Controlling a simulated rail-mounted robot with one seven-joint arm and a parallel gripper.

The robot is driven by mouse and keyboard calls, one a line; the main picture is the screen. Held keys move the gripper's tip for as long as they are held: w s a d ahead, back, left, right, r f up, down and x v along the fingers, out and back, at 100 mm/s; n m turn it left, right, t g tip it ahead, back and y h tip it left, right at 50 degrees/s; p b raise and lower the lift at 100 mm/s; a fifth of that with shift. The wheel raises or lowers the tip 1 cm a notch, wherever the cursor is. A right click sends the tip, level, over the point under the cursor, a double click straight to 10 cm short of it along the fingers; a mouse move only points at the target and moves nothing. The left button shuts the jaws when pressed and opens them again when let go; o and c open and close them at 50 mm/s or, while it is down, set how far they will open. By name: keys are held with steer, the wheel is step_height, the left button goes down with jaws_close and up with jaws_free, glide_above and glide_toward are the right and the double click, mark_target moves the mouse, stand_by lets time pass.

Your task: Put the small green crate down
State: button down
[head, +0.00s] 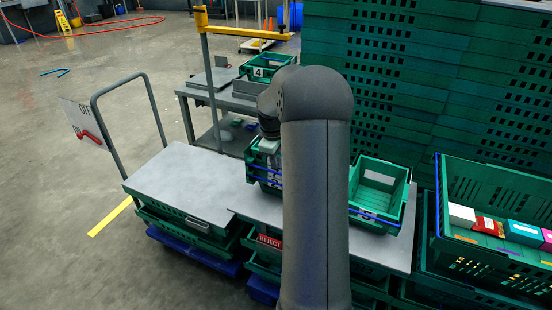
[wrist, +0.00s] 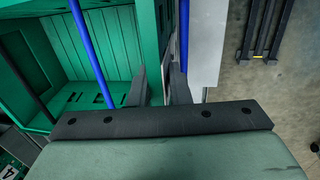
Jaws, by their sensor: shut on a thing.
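The small green crate (head: 257,172), with blue bars, is below my gripper and left of my arm in the head view, partly hidden by the arm. In the wrist view the crate's inside (wrist: 85,45) is at left and looks empty. My gripper (wrist: 160,88) has one finger on each side of the crate's green wall and is shut on it. In the head view the fingertips are hard to make out. I cannot tell whether the crate's underside touches the grey tabletop.
Another small green crate (head: 379,192) stands right of my arm. A grey cart top (head: 185,178) at left is clear. A large green crate (head: 490,250) with several boxes is at right. Stacked crates (head: 420,70) form a wall behind. A crate marked 4 (head: 270,67) stands on a rear table.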

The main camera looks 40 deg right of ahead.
steer(key=c, duration=1.3)
jaws_free()
steer(key=shift+f, duration=0.15)
steer(key=shift+c, duration=0.2)
step_height(320, 180, up, 12)
steer(key=a, duration=0.2)
steer(key=s+a+m, duration=0.1)
steer(key=s+a, duration=0.4)
steer(key=a, duration=0.9)
steer(key=s+a+f+m+y, duration=0.1)
steer(key=s+a+f+m, duration=0.1)
steer(key=s+a, duration=0.6)
steer(key=s+a+f+m, duration=0.1)
steer(key=s+a+f, duration=0.4)
steer(key=s+a, duration=0.4)
steer(key=s, duration=0.4)
steer(key=shift+m+y, duration=0.4)
